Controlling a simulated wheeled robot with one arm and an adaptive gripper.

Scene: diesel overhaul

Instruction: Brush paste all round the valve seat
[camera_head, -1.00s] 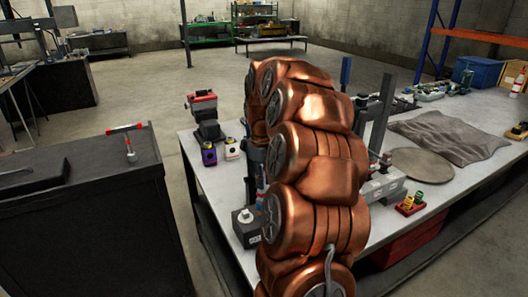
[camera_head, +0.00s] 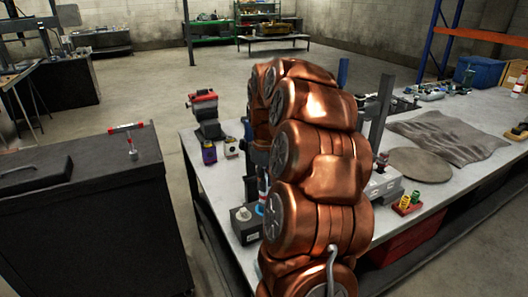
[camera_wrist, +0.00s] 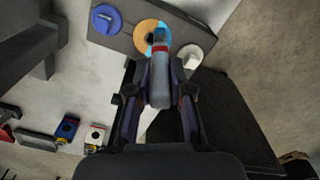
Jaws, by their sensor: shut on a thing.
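In the wrist view my gripper (camera_wrist: 160,88) is shut on a grey-handled brush (camera_wrist: 160,90) with a red band. The brush points at an orange ring (camera_wrist: 146,30), which appears to be the valve seat, on a grey block (camera_wrist: 117,41). Light blue shows around the tip on the ring's right side; I cannot tell bristles from paste, or whether the tip touches. A blue disc (camera_wrist: 106,19) and a white round knob (camera_wrist: 191,55) flank the ring. In the head view the block (camera_head: 245,232) stands on the bench, partly hidden by my arm; the brush (camera_head: 262,186) is above it.
The bench (camera_head: 440,190) also carries a red-topped machine (camera_head: 204,112), a purple box (camera_head: 209,154), a grey cloth (camera_head: 450,135), a round mat (camera_head: 419,164) and a small red tray (camera_head: 408,205). A dark cabinet (camera_head: 90,220) stands at left, with open floor between.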

